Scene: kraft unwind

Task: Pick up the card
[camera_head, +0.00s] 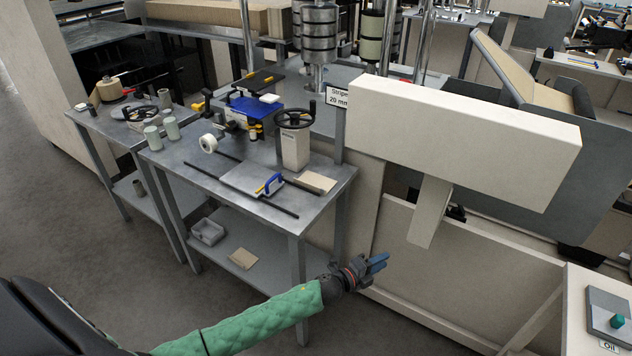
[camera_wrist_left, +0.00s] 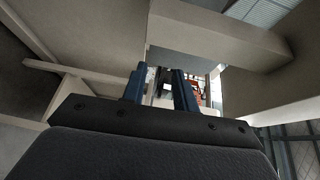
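A flat tan card (camera_head: 316,181) lies on the front right corner of the grey metal table's top (camera_head: 215,180), beside a blue-handled tool. Another flat tan piece (camera_head: 243,258) lies on the table's lower shelf; I cannot tell whether it is also a card. My left gripper (camera_head: 378,262) is to the right of the table, in front of the beige machine panel, apart from both pieces. Its blue fingers also show in the left wrist view (camera_wrist_left: 160,88), with a gap between them and nothing held. No card shows in the left wrist view. My right gripper is not in view.
A handwheel on a beige block (camera_head: 295,145) stands behind the card. A dark rod (camera_head: 265,200) lies along the table's front. A grey bin (camera_head: 207,231) sits on the lower shelf. A beige machine arm (camera_head: 460,140) overhangs at right. The floor in front is clear.

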